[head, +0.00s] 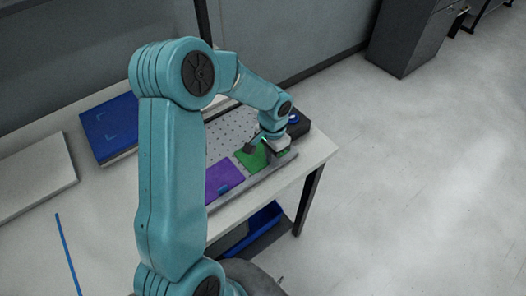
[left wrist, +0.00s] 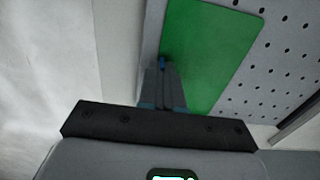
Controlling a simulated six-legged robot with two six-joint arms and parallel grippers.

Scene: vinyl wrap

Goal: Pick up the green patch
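The green patch (head: 252,158) lies flat on the perforated board (head: 228,136), near its front right part. It fills the upper middle of the left wrist view (left wrist: 210,45). My left gripper (head: 267,146) is down at the patch and partly covers it in the head view. In the left wrist view the left fingers (left wrist: 162,75) are close together at the patch's edge, with a small blue tab (left wrist: 162,62) between their tips. The patch looks flat, not lifted. My right gripper is not in view.
A purple patch (head: 224,178) with a blue tab lies on the board left of the green one. A blue book-like block (head: 108,128) and a pale slab (head: 36,178) lie on the white table (head: 105,215). A dark box stands at the board's far right end. A grey cabinet (head: 412,35) stands behind.

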